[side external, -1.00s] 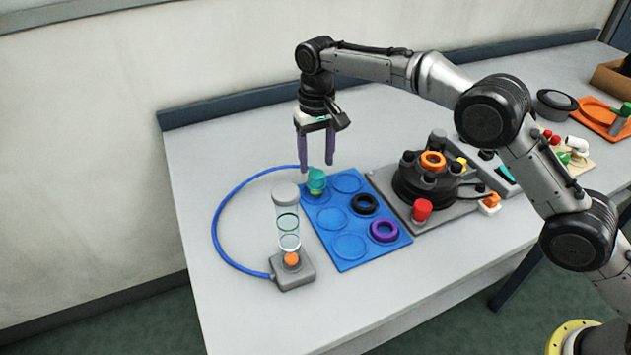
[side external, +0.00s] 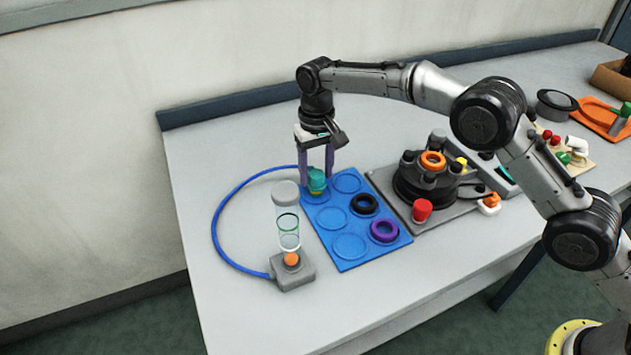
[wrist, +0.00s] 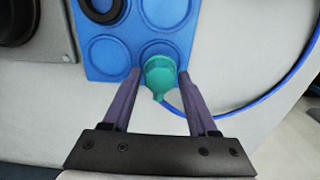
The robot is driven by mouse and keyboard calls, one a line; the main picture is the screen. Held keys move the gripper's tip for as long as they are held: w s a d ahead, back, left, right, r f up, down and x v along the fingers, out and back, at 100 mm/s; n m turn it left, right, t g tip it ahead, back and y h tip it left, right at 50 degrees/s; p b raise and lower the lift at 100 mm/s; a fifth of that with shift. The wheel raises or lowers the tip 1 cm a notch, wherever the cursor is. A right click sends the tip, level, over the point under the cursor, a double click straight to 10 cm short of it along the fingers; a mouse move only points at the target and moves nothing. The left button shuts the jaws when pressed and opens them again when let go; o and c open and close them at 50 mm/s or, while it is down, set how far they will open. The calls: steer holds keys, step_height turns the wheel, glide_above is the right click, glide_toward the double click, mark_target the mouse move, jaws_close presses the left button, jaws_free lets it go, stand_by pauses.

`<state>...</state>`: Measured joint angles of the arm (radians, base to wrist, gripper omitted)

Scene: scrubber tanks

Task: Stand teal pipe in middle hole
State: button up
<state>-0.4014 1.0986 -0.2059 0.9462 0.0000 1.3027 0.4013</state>
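A teal piece (side external: 316,180), which I take as the teal pipe, stands at the far left corner of the blue mat (side external: 333,237), with a yellowish part at its foot. My gripper (side external: 316,175) is low over that corner, pointing down. In the wrist view the teal piece (wrist: 160,72) lies between my two purple fingers, with a narrow gap on each side, so my gripper (wrist: 160,76) is open around it. A black round fixture (side external: 408,188) with several knobs and an orange ring stands right of the mat. I cannot tell which hole is the middle one.
A black ring (side external: 364,204) and a purple ring (side external: 384,230) lie on the mat. The table's front left is clear.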

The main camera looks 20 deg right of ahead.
mark_target(316, 173)
jaws_close()
steer(key=shift+r, duration=0.15)
steer(key=shift+r, duration=2.4)
